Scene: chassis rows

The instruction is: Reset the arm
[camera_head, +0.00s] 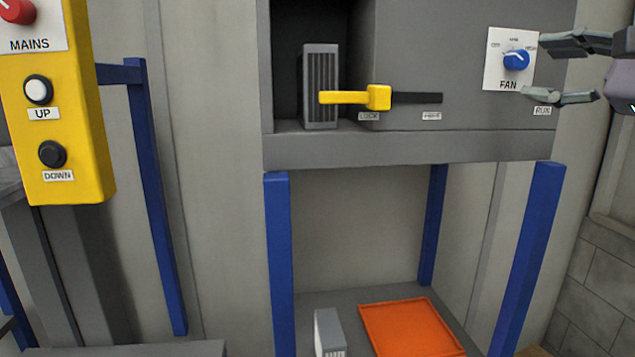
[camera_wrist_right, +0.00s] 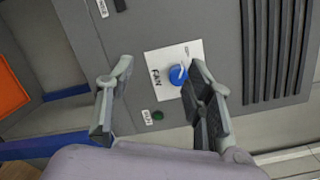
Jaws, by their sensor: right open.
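My right gripper (camera_head: 572,70) is at the upper right of the head view. Its two fingers are spread apart, with nothing between them. They are near the blue fan knob (camera_head: 516,60), which sits on a white plate marked FAN on the grey chassis (camera_head: 460,45). In the right wrist view the open gripper (camera_wrist_right: 160,120) is in front of the panel. The blue knob (camera_wrist_right: 178,75) shows beside the right finger there; I cannot tell whether they touch. My left gripper is not in view.
A yellow lever (camera_head: 378,97) on a dark slot sits by a grey ribbed module (camera_head: 320,85) in the chassis bay. A yellow control box (camera_head: 60,120) hangs at left.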

